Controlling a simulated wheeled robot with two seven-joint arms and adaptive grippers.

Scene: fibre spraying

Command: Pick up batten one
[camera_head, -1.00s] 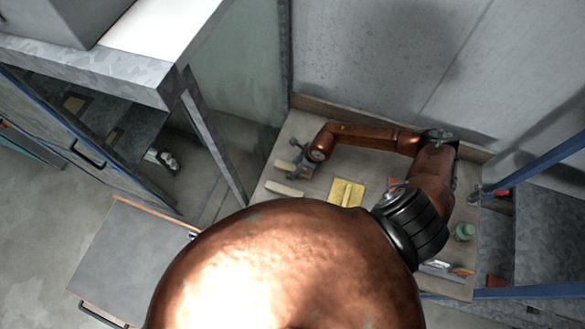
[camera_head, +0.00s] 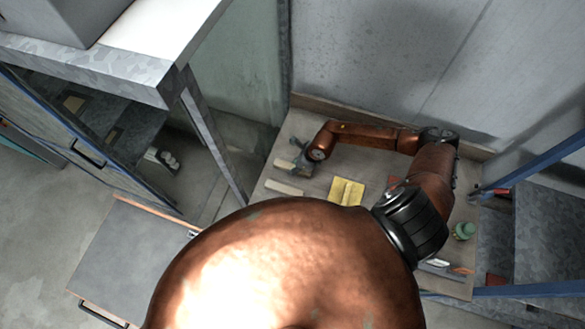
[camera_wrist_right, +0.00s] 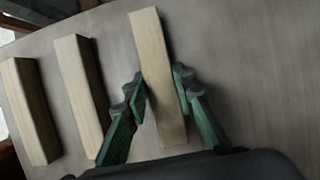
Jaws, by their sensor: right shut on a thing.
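Three pale wooden battens lie side by side on the table in the right wrist view: a left one (camera_wrist_right: 31,110), a middle one (camera_wrist_right: 82,92) and a right one (camera_wrist_right: 152,50). My right gripper (camera_wrist_right: 160,87) has its green fingers on both sides of the right batten and is shut on it. The batten appears to lie at the table surface; I cannot tell whether it is lifted. In the head view my right gripper (camera_head: 297,162) is at the table's left side, near two visible battens. My left gripper does not show clearly.
The wooden table (camera_head: 318,185) stands in the corner against grey walls. A yellow pad (camera_head: 347,191) lies mid-table, and a green item (camera_head: 463,231) is at the right. A blue-framed rack (camera_head: 545,225) is further right. A metal bench (camera_head: 110,70) stands at the left.

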